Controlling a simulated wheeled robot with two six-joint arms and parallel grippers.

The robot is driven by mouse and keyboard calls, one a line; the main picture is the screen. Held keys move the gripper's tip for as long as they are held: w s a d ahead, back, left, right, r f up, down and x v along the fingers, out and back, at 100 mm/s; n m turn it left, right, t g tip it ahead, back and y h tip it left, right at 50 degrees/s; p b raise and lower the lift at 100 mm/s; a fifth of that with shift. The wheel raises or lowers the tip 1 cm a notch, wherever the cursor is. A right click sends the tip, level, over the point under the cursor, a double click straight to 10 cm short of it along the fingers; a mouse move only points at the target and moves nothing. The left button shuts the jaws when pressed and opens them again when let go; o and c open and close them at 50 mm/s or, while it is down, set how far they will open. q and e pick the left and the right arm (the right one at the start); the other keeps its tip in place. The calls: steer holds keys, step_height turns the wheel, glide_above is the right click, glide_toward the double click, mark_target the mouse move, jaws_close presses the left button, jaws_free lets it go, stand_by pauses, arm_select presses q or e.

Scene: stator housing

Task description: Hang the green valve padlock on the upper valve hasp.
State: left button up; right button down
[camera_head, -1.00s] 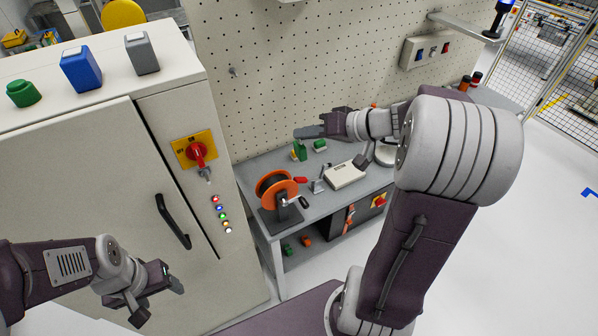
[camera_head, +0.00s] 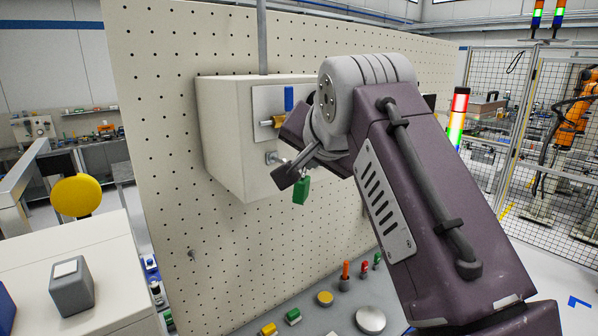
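The green padlock (camera_head: 301,190) is up in front of the pale valve box (camera_head: 228,130) on the pegboard. Its body hangs just below my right gripper (camera_head: 300,172), which appears shut on it; the shackle is largely hidden by the dark fingers. A silver fitting (camera_head: 272,157) sticks out lower down, just left of the gripper. My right wrist hides the right part of the box. I cannot tell whether the shackle touches any hasp. My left gripper is out of view.
A cabinet top with a grey block (camera_head: 71,287) is at lower left. A grey pipe (camera_head: 262,40) rises above the box.

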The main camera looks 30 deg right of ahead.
steer(key=g+p, duration=0.1)
steer(key=w+h+p, duration=0.1)
steer(key=p, duration=0.1)
steer(key=w+n+g+h+p, duration=0.1)
steer(key=p, duration=0.1)
steer(key=shift+a+r+g, duration=0.25)
steer(key=shift+a+g, duration=0.05)
steer(key=w, duration=0.2)
steer(key=w+f+p, duration=0.1)
steer(key=w, duration=0.4)
steer(key=shift+w+a+f, duration=0.15)
steer(key=shift+w+a, duration=0.15)
steer(key=shift+w, duration=0.1)
steer(key=shift+s+f, duration=0.1)
stand_by(0.6)
